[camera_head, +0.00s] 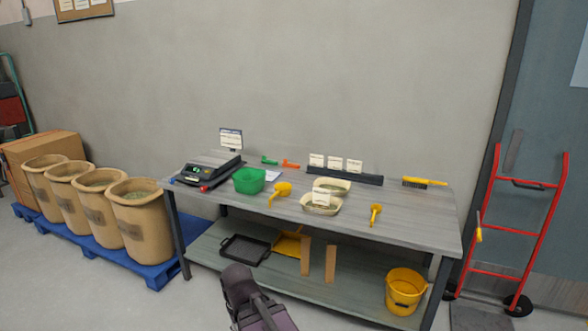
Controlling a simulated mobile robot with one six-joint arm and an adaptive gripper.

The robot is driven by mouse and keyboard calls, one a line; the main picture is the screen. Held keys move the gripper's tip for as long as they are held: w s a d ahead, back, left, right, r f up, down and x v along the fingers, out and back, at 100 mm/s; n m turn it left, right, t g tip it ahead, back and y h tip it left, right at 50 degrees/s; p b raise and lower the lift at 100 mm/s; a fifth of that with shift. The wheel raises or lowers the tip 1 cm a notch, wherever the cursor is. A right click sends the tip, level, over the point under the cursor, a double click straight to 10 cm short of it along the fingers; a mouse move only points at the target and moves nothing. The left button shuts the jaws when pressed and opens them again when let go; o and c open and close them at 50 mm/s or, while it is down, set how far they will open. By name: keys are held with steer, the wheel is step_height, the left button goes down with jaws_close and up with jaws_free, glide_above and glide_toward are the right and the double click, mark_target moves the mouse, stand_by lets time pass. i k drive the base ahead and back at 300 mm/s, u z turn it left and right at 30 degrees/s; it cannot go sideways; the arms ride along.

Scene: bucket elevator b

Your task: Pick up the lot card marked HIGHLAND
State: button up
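Three small white cards (335,163) stand in a dark holder (348,176) at the back of the grey workbench. Another white card (321,198) stands at the front of a pale dish on the bench. The writing on all of them is too small to read, so I cannot tell which is marked HIGHLAND. A dark purple-grey part of my arm (258,302) rises from the bottom edge in front of the bench. My gripper's fingers cannot be made out.
The bench (410,214) also holds a scale (208,171), a green bowl (249,180), yellow scoops (281,190), pale dishes (332,186) and a yellow brush (424,182). A yellow bucket (404,290) is on the lower shelf. Sacks (140,219) stand left; a red hand truck (517,230) stands right.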

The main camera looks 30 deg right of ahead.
mark_target(315, 160)
steer(key=u, duration=0.35)
steer(key=i, duration=2.3)
steer(key=z, duration=1)
steer(key=i, duration=0.85)
steer(key=z, duration=0.6)
